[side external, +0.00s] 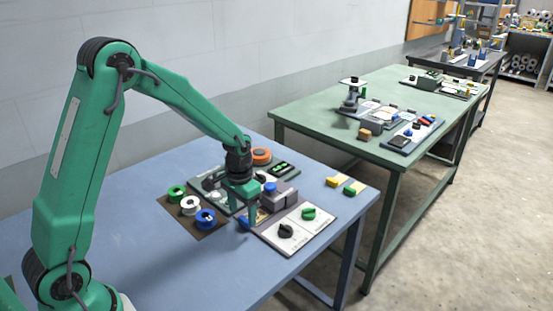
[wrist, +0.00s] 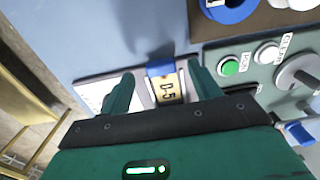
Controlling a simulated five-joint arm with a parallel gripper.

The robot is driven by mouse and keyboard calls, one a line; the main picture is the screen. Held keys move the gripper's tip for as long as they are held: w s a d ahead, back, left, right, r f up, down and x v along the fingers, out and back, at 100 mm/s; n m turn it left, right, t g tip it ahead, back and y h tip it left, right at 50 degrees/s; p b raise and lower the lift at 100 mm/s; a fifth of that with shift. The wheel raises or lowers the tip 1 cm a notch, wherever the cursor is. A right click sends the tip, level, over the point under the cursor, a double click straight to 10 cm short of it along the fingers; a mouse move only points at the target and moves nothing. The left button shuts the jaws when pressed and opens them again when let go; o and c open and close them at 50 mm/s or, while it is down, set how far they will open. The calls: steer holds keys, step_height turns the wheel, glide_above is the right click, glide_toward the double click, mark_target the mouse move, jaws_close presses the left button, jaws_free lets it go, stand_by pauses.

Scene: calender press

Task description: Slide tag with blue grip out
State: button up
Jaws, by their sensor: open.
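The tag with the blue grip shows in the wrist view as a tan plate marked D-5 (wrist: 168,88) with a blue grip (wrist: 160,68) at its outer end. The tag lies in the edge of the panel, between the two fingers of my gripper (wrist: 162,72). The fingers are open, one on each side of the tag, with visible gaps to the grip. In the side view my gripper (side external: 246,213) points down at the panel's near left edge, where the blue grip (side external: 244,223) shows beside a finger. How deep the tag sits is hidden.
A white plate with a black knob (side external: 286,231) and a green knob (side external: 309,213) lies right of my gripper. Green, white and blue spools (side external: 207,219) stand left. A yellow-grip tag (side external: 336,181) and a green-grip tag (side external: 355,188) lie right. The blue table's front is clear.

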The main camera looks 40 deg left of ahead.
step_height(320, 180, up, 5)
steer(key=shift+f, duration=0.1)
steer(key=shift+r, duration=0.3)
steer(key=s+d+r+t, duration=0.2)
steer(key=s+r, duration=0.5)
steer(key=s, duration=0.3)
steer(key=s+d+r+t, duration=0.2)
steer(key=s+r+t, duration=0.1)
steer(key=s+r, duration=0.5)
steer(key=shift+s+d+r+t, duration=0.15)
steer(key=shift+s+d+t, duration=0.15)
steer(key=shift+s, duration=0.7)
stand_by(0.5)
